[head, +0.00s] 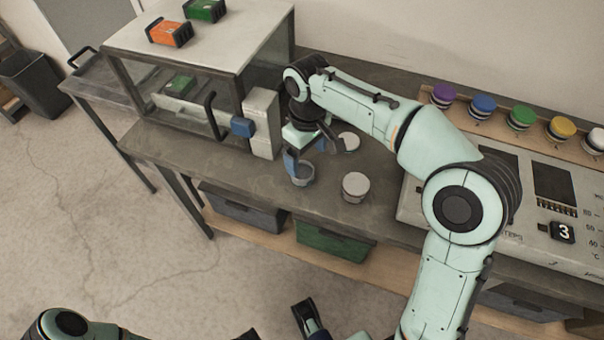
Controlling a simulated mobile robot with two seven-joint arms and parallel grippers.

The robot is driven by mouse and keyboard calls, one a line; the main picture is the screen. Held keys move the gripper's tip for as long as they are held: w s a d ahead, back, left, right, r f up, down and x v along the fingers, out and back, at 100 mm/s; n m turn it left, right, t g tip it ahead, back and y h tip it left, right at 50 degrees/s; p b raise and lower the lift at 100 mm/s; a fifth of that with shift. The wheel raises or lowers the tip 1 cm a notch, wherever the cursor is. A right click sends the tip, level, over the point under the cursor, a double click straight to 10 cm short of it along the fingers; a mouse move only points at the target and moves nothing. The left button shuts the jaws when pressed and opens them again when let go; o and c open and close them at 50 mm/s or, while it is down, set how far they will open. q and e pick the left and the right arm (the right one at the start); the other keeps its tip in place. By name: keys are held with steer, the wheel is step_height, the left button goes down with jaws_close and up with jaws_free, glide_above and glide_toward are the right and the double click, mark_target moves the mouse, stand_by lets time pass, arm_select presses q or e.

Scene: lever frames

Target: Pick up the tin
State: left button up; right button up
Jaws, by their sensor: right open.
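A round, pale-lidded tin (355,187) stands upright on the grey bench. A second pale-lidded round container (349,142) stands farther back, partly hidden by my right gripper. Which of these the task calls the tin I cannot tell for sure. My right gripper (311,152) is open, with its fingers pointing down above the grey container and beside the back one. It holds nothing that I can see. My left gripper (306,318) shows only in part at the bottom edge.
A glass-fronted cabinet (268,35) stands left on the bench (225,165), with orange (170,33) and green (205,10) blocks on top. At the right are a control panel (415,205) and several coloured-lidded jars (483,106). Bins (335,242) sit below.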

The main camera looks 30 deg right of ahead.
glide_above(304, 174)
steer(key=f, duration=0.2)
steer(key=f+b, duration=0.1)
steer(key=f, duration=0.1)
steer(key=shift+s+d, duration=0.1)
steer(key=shift+s, duration=0.15)
steer(key=f+b, duration=0.1)
steer(key=f, duration=0.3)
steer(key=shift+w+f, duration=0.15)
steer(key=shift+w, duration=0.05)
arm_select(q)
steer(key=shift+w+a+f+t, duration=0.2)
steer(key=shift+w+f, duration=0.4)
steer(key=shift+f, duration=0.05)
steer(key=shift+w+a+f+t, duration=0.15)
steer(key=shift+w+f+t, duration=0.05)
steer(key=shift+w+f, duration=0.4)
arm_select(e)
steer(key=c, duration=1.1)
